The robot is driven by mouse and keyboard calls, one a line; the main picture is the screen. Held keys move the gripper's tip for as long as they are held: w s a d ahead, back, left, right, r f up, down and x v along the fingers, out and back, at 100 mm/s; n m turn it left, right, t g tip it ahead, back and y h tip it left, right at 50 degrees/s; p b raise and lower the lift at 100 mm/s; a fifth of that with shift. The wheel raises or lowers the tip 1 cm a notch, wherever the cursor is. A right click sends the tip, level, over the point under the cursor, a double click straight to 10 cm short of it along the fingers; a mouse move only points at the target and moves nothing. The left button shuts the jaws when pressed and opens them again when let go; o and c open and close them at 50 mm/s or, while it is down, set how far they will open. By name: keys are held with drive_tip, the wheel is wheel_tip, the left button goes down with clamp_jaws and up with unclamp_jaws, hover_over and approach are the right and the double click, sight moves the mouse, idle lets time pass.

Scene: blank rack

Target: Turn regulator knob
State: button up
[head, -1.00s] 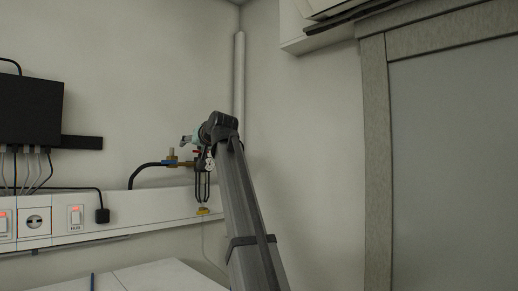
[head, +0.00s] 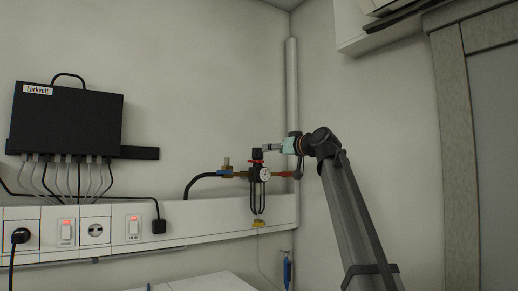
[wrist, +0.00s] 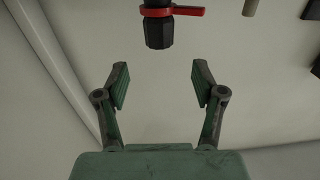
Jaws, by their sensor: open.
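The regulator (head: 262,176) is mounted on the wall, with a round white gauge on its front. Its black knob (head: 257,154) is on top, with a red ring just below it. In the wrist view the knob (wrist: 159,32) and red ring (wrist: 181,11) show at the top centre, ahead of the fingers. My gripper (head: 268,148) is beside the knob at its upper right; I cannot tell the exact gap from the head view. In the wrist view my gripper (wrist: 159,85) is open with nothing between its fingers, and the knob lies beyond the fingertips.
Pipes with a brass fitting (head: 227,165) run left of the regulator, and a black hose (head: 203,178) goes down to the white trunking (head: 110,232). A black box (head: 66,120) with several cables hangs at left. A grey vertical pipe (head: 292,85) runs up the corner behind.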

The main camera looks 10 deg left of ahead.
sight(260, 150)
drive_tip(key=p+x, duration=0.3)
drive_tip(key=x, duration=0.6)
drive_tip(key=shift+w+a+r, duration=0.1)
drive_tip(key=shift+r, duration=0.05)
drive_tip(key=shift+w+a+p, duration=0.35)
drive_tip(key=shift+w+a, duration=0.1)
drive_tip(key=shift+w, duration=0.05)
drive_tip(key=c, duration=1.2)
